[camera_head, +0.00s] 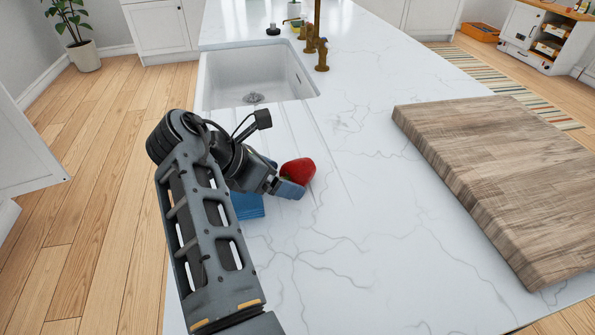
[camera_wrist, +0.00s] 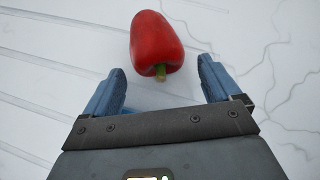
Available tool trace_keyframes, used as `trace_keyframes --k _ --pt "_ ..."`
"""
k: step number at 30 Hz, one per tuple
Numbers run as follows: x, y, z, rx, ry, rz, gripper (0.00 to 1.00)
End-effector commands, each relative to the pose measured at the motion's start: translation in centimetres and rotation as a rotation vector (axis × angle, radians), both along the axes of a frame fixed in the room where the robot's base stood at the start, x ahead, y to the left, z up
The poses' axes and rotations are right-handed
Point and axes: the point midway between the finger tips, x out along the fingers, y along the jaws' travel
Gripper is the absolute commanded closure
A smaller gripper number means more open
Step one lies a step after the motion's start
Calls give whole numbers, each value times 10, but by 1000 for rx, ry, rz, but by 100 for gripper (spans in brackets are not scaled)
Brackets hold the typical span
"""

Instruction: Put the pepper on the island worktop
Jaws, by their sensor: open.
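I cannot tell whether a finger touches the pepper.
A thick wooden board (camera_head: 500,170) lies on the right of the worktop. A white sink (camera_head: 255,80) with brass taps (camera_head: 321,55) is behind the pepper. A blue item (camera_head: 248,205) shows partly behind my arm. The worktop between pepper and board is clear.

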Motion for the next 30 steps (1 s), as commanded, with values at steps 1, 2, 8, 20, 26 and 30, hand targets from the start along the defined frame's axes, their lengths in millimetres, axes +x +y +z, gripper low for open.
trace_keyframes --k 1,2,8,20,26,30 --pt "0 0 0 0 0 0 9" --pt "0 0 0 0 0 0 10" --pt "0 0 0 0 0 0 30" --pt "0 0 0 0 0 0 68" --pt "0 0 1 0 -1 1 74" --pt "0 0 4 0 -2 0 74"
